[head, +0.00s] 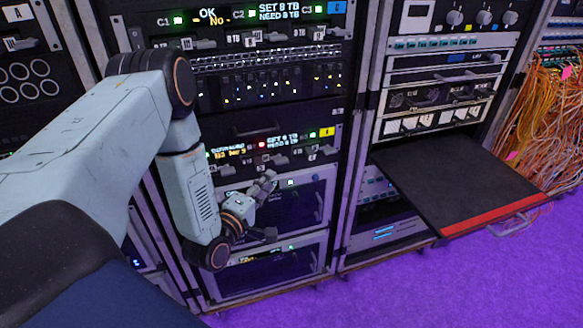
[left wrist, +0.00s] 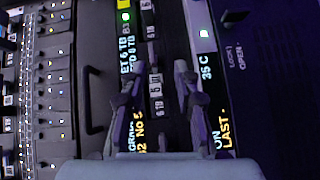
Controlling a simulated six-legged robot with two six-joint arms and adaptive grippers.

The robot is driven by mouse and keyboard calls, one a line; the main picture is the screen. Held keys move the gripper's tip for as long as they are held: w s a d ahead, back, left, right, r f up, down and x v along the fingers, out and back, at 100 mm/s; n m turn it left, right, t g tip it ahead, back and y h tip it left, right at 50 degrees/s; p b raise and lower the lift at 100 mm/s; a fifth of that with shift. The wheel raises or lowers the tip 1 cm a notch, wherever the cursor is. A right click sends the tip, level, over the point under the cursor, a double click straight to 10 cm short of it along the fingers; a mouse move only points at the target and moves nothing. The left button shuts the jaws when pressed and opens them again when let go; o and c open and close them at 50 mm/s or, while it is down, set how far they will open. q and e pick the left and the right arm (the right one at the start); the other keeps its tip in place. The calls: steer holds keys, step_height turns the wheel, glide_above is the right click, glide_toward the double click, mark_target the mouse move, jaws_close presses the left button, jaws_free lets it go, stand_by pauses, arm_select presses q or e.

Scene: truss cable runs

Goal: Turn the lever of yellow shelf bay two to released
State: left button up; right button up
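The yellow shelf is a dark panel with a yellow tag (head: 327,132), small displays and a row of drive bays. Its middle bay has a red light (head: 262,145) and a small grey lever (head: 278,160) below the display; which way the lever is turned is too small to tell. My left gripper (head: 273,210) is below that row, in front of the lower panels, its fingers spread and empty. My right gripper is not seen.
A shelf with a blue tag (head: 338,7) is above. A black tray with a red front strip (head: 490,216) sticks out from the right rack. Orange cables (head: 545,120) hang at the far right. The purple floor (head: 480,280) is clear in front.

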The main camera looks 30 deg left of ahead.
mark_target(279, 164)
arm_select(q)
steer(key=shift+n, duration=0.6)
steer(key=w, duration=0.3)
steer(key=w+r+b, duration=0.1)
steer(key=w, duration=0.1)
steer(key=shift+w+a, duration=0.35)
steer(key=shift+a, duration=0.05)
steer(key=shift+w+a, duration=0.25)
steer(key=shift+w, duration=0.55)
steer(key=shift+w+d, duration=0.1)
steer(key=shift+w, duration=0.05)
steer(key=c, duration=0.3)
jaws_close()
